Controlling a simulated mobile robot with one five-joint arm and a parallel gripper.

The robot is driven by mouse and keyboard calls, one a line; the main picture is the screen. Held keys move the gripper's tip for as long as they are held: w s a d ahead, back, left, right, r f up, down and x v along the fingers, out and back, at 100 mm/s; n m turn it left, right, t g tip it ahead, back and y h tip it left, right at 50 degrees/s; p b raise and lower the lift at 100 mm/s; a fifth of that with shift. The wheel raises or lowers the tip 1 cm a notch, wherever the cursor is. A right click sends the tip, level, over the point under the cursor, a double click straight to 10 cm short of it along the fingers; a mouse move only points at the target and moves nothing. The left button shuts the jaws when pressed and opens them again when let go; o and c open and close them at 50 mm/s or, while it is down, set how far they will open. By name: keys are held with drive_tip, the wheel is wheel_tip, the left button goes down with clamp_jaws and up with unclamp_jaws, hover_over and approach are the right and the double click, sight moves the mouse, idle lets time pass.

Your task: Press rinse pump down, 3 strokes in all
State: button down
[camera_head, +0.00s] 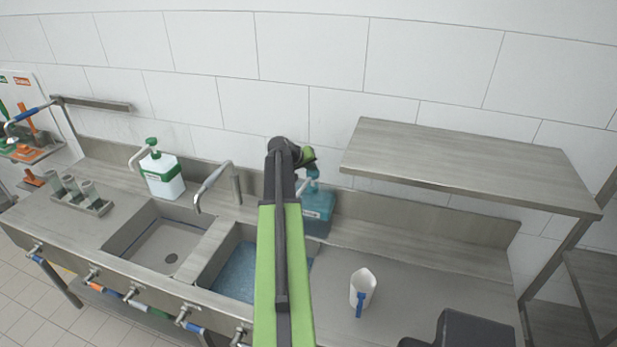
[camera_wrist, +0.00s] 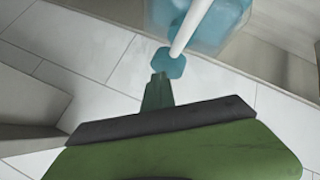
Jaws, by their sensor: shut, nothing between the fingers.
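In the wrist view, the bottle (camera_wrist: 215,22) is at the top, with a white tube and the teal pump head (camera_wrist: 169,63). The tip of my shut, empty gripper (camera_wrist: 157,88) is right beside the pump head; I cannot tell whether they touch.
A white bottle with a green pump (camera_head: 161,175) stands left of the faucet (camera_head: 212,185). A steel shelf (camera_head: 465,165) overhangs the counter at right. A white scoop or jug with a blue handle (camera_head: 362,288) stands on the right counter. A cup rack (camera_head: 85,203) is at left.

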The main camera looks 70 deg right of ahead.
drive_tip(key=shift+f+b, duration=0.7)
drive_tip(key=shift+b, duration=0.05)
idle(0.5)
drive_tip(key=shift+r+p, duration=0.7)
drive_tip(key=shift+p, duration=0.05)
wheel_tip(320, 180, up, 6)
drive_tip(key=p, duration=0.6)
drive_tip(key=shift+r, duration=0.15)
